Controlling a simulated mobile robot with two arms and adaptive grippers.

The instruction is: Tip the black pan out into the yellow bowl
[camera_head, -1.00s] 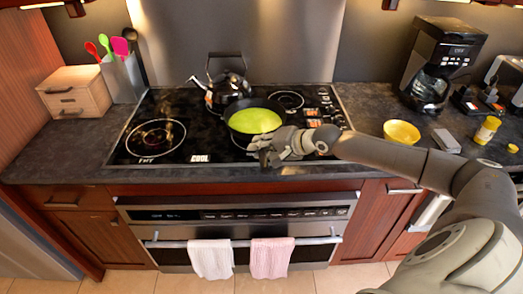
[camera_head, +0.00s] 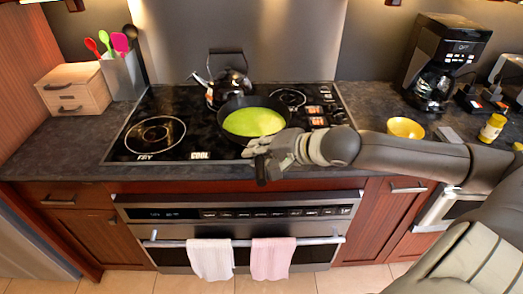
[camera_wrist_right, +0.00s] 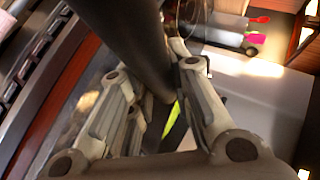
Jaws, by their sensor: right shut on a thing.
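The black pan (camera_head: 226,110) sits over the right part of the cooktop, with bright green contents (camera_head: 253,122) inside. I cannot tell whether it rests on the burner or is slightly lifted. My right gripper (camera_head: 262,158) is at the pan's near side, shut on its dark handle, whose end sticks out toward the counter's front edge. In the right wrist view the handle (camera_wrist_right: 135,45) runs between the fingers, and a sliver of green shows beyond. The yellow bowl (camera_head: 405,128) stands on the counter to the right of the cooktop, apart from the pan. My left gripper is not in view.
A black kettle (camera_head: 229,80) stands right behind the pan. A wooden box (camera_head: 75,90) and utensil holder (camera_head: 122,75) are at left. The cooktop's left burner is clear.

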